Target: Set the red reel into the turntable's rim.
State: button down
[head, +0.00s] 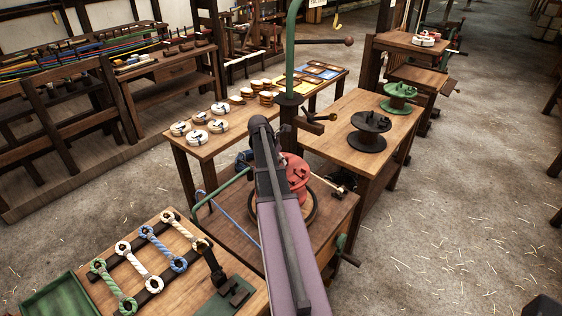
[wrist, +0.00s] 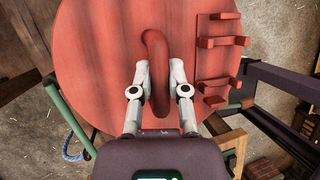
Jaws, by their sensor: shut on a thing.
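The red reel (head: 298,172) shows in the head view behind my arm, over the dark-rimmed round turntable (head: 315,208) on a low wooden bench. My arm hides much of both, and I cannot tell whether the reel is seated in the rim or held above it. In the wrist view the reel's broad red face (wrist: 105,50) fills the upper middle. My gripper (wrist: 158,72) is shut on its curved red handle, one pale finger on each side. The turntable is not clearly seen in the wrist view.
A black reel (head: 370,130) and a green reel (head: 398,92) stand on the table at right. White coils (head: 200,118) lie on the table behind. Rope pieces (head: 130,248) lie on the near-left board. A green bent rail (head: 220,190) edges the turntable bench. Floor at right is mostly open.

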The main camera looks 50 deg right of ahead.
jog(key=shift+f+b, duration=1.7)
jog(key=shift+f, duration=0.2)
jog(key=c, duration=0.5)
grip_release()
jog(key=shift+c, duration=0.2)
jog(key=shift+r+p, duration=3.45)
jog(key=shift+r, duration=0.05)
jog(key=shift+a, duration=0.1)
